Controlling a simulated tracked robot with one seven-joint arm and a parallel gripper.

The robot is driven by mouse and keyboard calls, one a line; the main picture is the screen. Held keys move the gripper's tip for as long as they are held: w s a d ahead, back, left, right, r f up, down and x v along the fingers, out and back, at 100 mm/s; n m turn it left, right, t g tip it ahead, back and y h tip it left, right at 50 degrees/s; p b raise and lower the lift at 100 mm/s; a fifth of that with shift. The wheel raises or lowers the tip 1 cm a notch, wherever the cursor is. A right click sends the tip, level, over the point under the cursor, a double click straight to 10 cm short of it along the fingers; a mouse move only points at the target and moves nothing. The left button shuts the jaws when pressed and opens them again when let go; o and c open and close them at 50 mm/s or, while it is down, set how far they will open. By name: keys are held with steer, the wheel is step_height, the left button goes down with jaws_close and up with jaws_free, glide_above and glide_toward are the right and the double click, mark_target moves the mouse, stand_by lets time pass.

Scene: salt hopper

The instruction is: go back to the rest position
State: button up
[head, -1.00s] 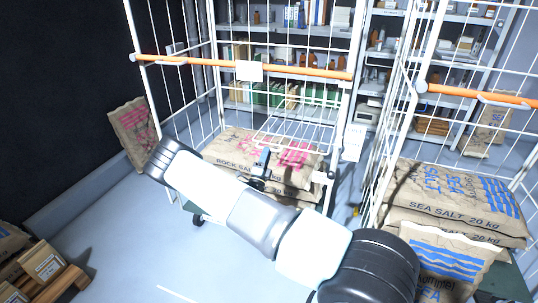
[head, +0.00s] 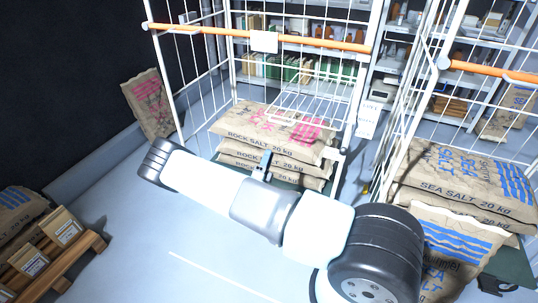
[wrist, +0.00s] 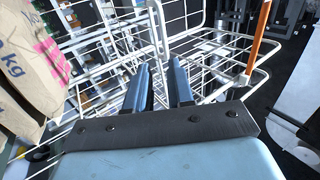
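My gripper (wrist: 159,66) shows from behind in the wrist view, its two blue-grey fingers apart with nothing between them. In the head view only a small part of it (head: 263,163) shows above my arm, in front of the rock salt stack. The stacked rock salt sacks (head: 262,138) lie in the left wire cage trolley (head: 260,42). A sack with pink print also shows at the left of the wrist view (wrist: 27,75), apart from the fingers. My arm lies across the lower middle of the head view and hides part of the trolley base.
Sea salt sacks (head: 455,185) fill the right cage trolley (head: 490,72). A sack (head: 151,104) leans on the dark wall at left. A low wooden pallet (head: 82,262) with packages stands at lower left. Shelves (head: 290,50) stand behind. Floor between pallet and trolley is clear.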

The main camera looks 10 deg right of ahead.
stand_by(0.3)
steer(key=s+d+r+m+g, duration=0.4)
steer(key=r+m+g, duration=0.4)
steer(key=m, duration=0.2)
steer(key=s+d+r+m+g+y, duration=0.1)
steer(key=s+d+r+m+g, duration=0.35)
steer(key=r+m+g, duration=0.35)
steer(key=s+d+r+m+g, duration=0.35)
steer(key=r+m+g, duration=0.35)
steer(key=r+m, duration=0.3)
steer(key=s+a+r+m+t+y, duration=0.4)
steer(key=s+r+m+y, duration=0.3)
steer(key=s, duration=0.5)
steer(key=s+a+r+m+t+y, duration=0.4)
steer(key=s+r+m+t+y, duration=0.1)
steer(key=s+r+m, duration=0.6)
step_height(320, 180, up, 3)
steer(key=shift+s+r+m+y, duration=0.1)
steer(key=shift+s+m+y, duration=0.2)
steer(key=shift+s+y, duration=0.75)
